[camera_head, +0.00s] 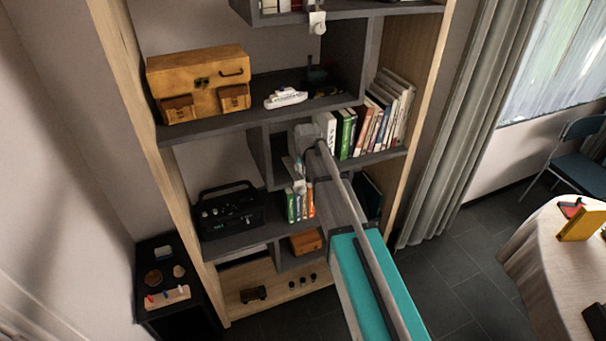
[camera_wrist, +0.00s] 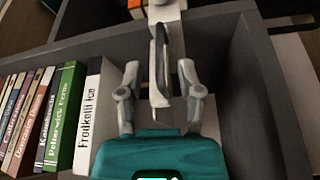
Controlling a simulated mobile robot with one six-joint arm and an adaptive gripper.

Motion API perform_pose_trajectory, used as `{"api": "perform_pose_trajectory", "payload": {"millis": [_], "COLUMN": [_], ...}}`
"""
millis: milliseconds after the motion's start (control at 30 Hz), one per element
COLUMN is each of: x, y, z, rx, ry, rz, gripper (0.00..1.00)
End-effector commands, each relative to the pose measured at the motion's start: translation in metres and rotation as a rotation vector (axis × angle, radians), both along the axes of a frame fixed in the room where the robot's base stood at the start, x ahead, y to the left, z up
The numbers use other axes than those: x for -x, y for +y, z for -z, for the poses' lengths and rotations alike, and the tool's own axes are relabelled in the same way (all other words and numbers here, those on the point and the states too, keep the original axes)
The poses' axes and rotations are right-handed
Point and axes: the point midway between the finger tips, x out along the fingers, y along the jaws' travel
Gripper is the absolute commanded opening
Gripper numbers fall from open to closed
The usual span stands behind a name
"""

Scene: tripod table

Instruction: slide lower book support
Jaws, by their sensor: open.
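The lower book support (camera_head: 299,184) is a small white fitting at the front edge of the middle shelf, below my gripper in the head view. In the wrist view its white base (camera_wrist: 164,12) shows at the top, with a thin grey upright handle (camera_wrist: 161,45) running down from it. My gripper (camera_wrist: 158,68) is open, with one finger on each side of this handle and visible gaps. In the head view my gripper (camera_head: 300,158) is partly hidden by my arm. A similar white support (camera_head: 317,22) hangs at the upper shelf edge.
A row of books (camera_head: 360,128) stands right of my gripper; the white book (camera_wrist: 93,108) is closest to it in the wrist view. A grey divider (camera_wrist: 270,90) rises on the other side. Books (camera_head: 298,204) and a black radio (camera_head: 230,212) stand on the shelf below.

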Motion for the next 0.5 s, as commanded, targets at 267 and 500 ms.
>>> {"api": "perform_pose_trajectory", "payload": {"millis": [267, 500], "x": [-0.007, -0.009], "y": [0.001, 0.001], "z": [0.019, 0.022], "rx": [0.000, 0.000], "ry": [0.000, 0.000], "rz": [0.000, 0.000], "gripper": [0.47, 0.47]}}
